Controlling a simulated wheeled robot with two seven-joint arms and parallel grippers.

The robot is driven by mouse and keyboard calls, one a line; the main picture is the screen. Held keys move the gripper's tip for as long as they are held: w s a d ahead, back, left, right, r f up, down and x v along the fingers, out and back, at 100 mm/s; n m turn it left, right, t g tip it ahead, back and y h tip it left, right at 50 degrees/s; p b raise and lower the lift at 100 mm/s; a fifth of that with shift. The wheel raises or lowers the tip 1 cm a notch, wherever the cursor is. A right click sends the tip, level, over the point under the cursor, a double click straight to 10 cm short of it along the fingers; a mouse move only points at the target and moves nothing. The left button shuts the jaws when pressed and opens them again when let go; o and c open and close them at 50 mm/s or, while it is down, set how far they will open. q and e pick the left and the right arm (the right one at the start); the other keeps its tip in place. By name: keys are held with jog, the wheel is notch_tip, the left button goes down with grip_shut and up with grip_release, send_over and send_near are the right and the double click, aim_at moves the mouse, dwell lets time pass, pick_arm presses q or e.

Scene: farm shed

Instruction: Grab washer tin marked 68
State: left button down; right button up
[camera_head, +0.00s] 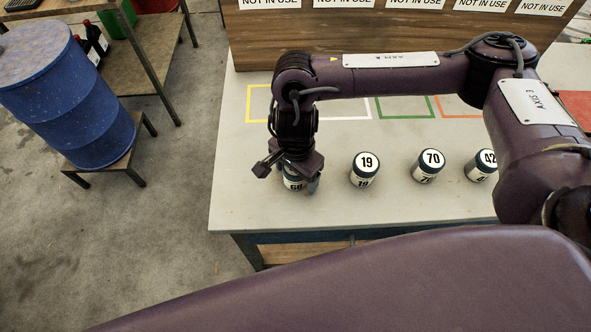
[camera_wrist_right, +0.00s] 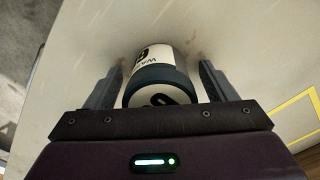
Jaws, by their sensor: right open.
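The washer tin marked 68 (camera_head: 292,184) stands on the table near its left front edge, a white tin with a dark band, mostly covered by my right gripper. My right gripper (camera_head: 299,184) points down over it with its fingers open. In the right wrist view the tin (camera_wrist_right: 158,70) sits between the two open fingers (camera_wrist_right: 160,85), with a visible gap on the right side and a small one on the left. Part of its lettering shows there. My left gripper is not in view.
Coloured outlines, including a green one (camera_head: 405,117), lie behind on the table (camera_head: 236,200). A blue barrel (camera_head: 75,100) stands left of the table.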

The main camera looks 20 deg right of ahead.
jog(key=c, duration=1.1)
